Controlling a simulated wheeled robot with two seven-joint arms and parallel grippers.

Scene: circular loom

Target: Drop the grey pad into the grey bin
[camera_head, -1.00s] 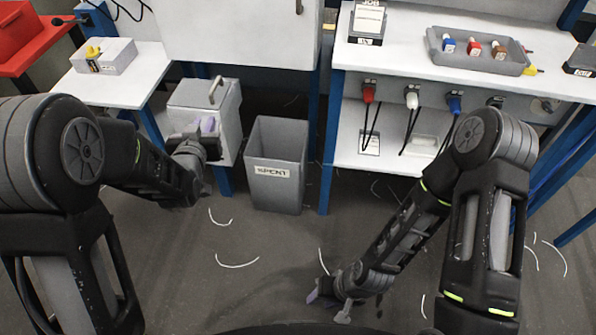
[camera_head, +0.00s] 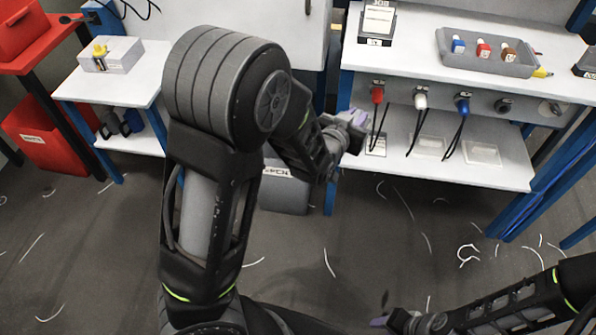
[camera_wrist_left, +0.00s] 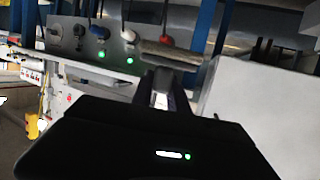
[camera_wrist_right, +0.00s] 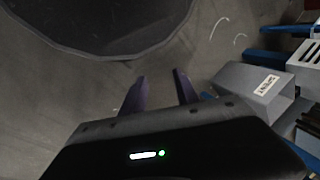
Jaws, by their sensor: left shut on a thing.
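The grey bin (camera_head: 284,197) stands on the floor, its label and upper part partly hidden behind my left arm. It also shows in the right wrist view (camera_wrist_right: 252,84). My left gripper (camera_head: 356,119) is up to the right of the bin, in front of the right bench's legs and lower shelf. In the left wrist view its fingers (camera_wrist_left: 163,95) are close together, with a grey bar-like piece at their tips that looks like the grey pad (camera_wrist_left: 172,54). My right gripper (camera_head: 381,321) is low over the floor; its fingers (camera_wrist_right: 159,88) are apart and empty.
The right bench holds a grey tray (camera_head: 458,62) of coloured pieces. Below its top hang plugs on cables, over a lower white shelf (camera_head: 400,165). A red bin (camera_head: 45,140) stands at far left beside a small white table (camera_head: 125,82). White scraps litter the open floor.

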